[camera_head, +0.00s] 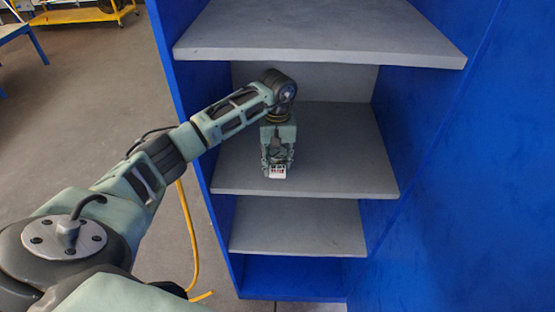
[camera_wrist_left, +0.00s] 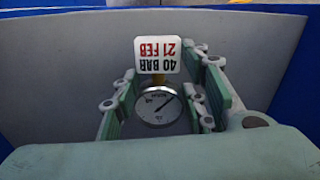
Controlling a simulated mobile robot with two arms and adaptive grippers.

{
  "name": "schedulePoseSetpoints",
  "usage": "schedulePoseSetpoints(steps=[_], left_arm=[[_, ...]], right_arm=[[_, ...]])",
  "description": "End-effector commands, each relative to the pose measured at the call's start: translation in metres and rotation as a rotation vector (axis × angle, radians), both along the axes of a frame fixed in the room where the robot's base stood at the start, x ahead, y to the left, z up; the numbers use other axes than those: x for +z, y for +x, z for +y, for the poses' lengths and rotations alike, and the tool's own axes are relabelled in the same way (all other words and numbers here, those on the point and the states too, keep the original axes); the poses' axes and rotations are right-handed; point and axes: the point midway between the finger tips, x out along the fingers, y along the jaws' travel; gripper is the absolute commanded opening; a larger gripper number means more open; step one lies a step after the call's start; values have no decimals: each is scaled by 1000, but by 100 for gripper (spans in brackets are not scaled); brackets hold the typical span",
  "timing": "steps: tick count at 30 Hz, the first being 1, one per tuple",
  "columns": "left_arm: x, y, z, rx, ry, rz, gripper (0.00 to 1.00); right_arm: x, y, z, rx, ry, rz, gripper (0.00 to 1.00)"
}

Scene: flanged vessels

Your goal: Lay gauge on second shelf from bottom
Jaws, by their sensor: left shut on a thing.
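The gauge (camera_wrist_left: 158,106) shows in the left wrist view as a round white dial with a dark needle. A white tag (camera_wrist_left: 157,55) reading "40 BAR 21 FEB", upside down, is at it. My left gripper (camera_head: 276,164) is shut on the gauge and points down in front of the middle grey shelf (camera_head: 345,155), the second grey one from the bottom. In the head view only the white and red tag shows below the fingers; the gripper hides the rest. I cannot tell whether the gauge touches the shelf. My right gripper is not in view.
The blue shelf unit has a side wall (camera_head: 440,200) close on the right. An upper grey shelf (camera_head: 320,30) hangs over the arm; a lower grey shelf (camera_head: 300,228) lies beneath. The middle shelf looks bare around the gripper. A yellow cart (camera_head: 85,15) stands far back left.

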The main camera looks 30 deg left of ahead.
Motion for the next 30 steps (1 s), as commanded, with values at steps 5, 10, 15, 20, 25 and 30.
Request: schedulePoseSetpoints(steps=[5, 10, 15, 20, 25, 30], left_arm=[[-15, 2, 0, 0, -3, 0, 0], [-22, 4, 1, 0, -1, -1, 0], [-22, 4, 2, 0, 0, -1, 0], [-26, 4, 2, 0, 0, -1, 0], [-25, 3, 2, 0, 0, 0, 54], [-25, 3, 1, 0, 0, 0, 59]], right_arm=[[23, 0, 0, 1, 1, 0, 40], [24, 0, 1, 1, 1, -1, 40], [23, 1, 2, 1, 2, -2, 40], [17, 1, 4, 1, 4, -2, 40], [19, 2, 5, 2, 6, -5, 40], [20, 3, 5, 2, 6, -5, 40]])
